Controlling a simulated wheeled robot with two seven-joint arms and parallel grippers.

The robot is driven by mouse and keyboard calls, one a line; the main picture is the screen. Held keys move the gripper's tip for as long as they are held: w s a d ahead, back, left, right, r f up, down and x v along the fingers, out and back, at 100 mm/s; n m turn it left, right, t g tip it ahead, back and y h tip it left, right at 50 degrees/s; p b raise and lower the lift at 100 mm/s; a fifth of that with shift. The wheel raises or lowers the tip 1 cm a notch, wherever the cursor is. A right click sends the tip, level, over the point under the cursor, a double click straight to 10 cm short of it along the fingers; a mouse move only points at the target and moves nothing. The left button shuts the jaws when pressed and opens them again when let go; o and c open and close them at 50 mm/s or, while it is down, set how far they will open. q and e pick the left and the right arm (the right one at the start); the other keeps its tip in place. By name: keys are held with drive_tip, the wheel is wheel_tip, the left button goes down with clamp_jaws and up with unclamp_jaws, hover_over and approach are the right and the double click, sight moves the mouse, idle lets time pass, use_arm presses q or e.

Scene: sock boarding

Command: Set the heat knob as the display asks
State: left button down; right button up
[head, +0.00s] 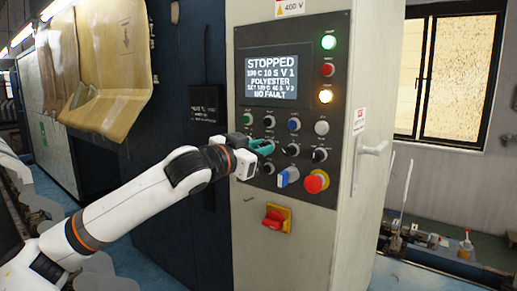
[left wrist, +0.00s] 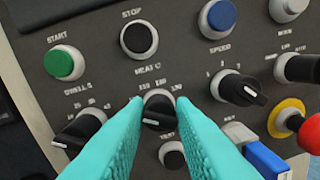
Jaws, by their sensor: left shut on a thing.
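The heat knob (left wrist: 158,112) is black and sits under the heat label in the left wrist view, with a scale of small numbers above it. My left gripper (left wrist: 158,101) has its teal fingers on both sides of the knob and is shut on it. The knob's white pointer mark lies low, near the left finger. In the head view the left gripper (head: 263,146) hides the knob. The display (head: 271,77) reads STOPPED, POLYESTER and NO FAULT; its small set line seems to ask for 120 C, but is hard to read. My right gripper is not in view.
The dwell knob (left wrist: 78,132) is left of the heat knob and the speed knob (left wrist: 238,87) is right. A test button (left wrist: 172,155) sits just below. A blue switch (head: 287,176), a red emergency button (head: 316,181) and a red-yellow main switch (head: 275,218) are lower on the panel.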

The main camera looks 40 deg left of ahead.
use_arm(q)
drive_tip(key=shift+d+f+m+g+y+b, duration=0.15)
drive_tip(key=shift+m+y+b, duration=0.25)
drive_tip(key=shift+m, duration=5.35)
drive_tip(key=shift+a+r+m+g+y+b, duration=0.15)
drive_tip(key=shift+m+b, duration=0.35)
drive_tip(key=shift+m, duration=5.25)
drive_tip(key=shift+d+f, duration=0.15)
drive_tip(key=c, duration=1.3)
unclamp_jaws()
drive_tip(key=shift+o, duration=0.2)
